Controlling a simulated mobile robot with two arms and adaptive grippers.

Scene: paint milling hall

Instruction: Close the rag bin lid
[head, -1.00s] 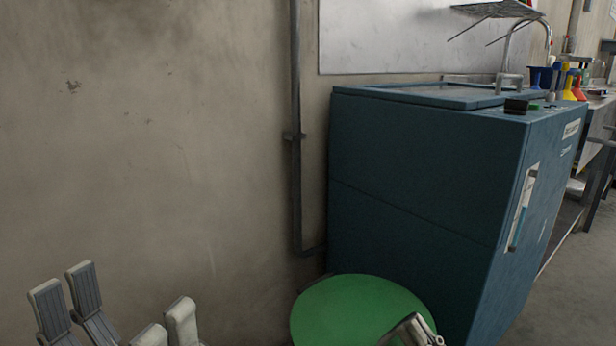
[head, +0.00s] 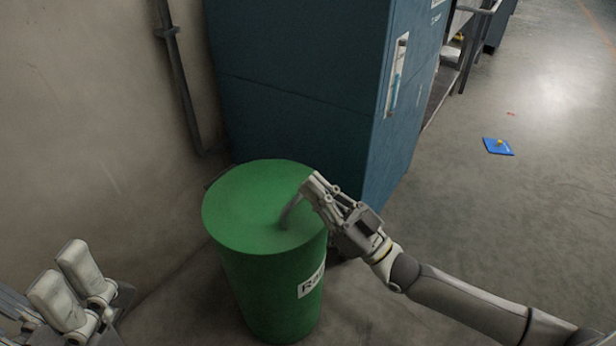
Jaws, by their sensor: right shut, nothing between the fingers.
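The rag bin (head: 265,285) is a green drum in the middle of the head view, with a white label, partly hidden, starting "Ra". Its round green lid (head: 245,205) lies flat across the top, with no gap visible at the front rim. My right gripper (head: 298,205) is shut and empty over the lid's right part, fingertips pointing down at its surface. I cannot tell whether they touch it. My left gripper (head: 50,290) is at the lower left, partly cut off by the frame edge, its fingers apart and empty, clear of the bin.
A tall blue cabinet (head: 300,90) stands right behind the bin. A bare wall (head: 80,130) with a vertical pipe (head: 178,80) is on the left. The floor (head: 470,230) to the right is open, with a blue flat item (head: 498,147) on it.

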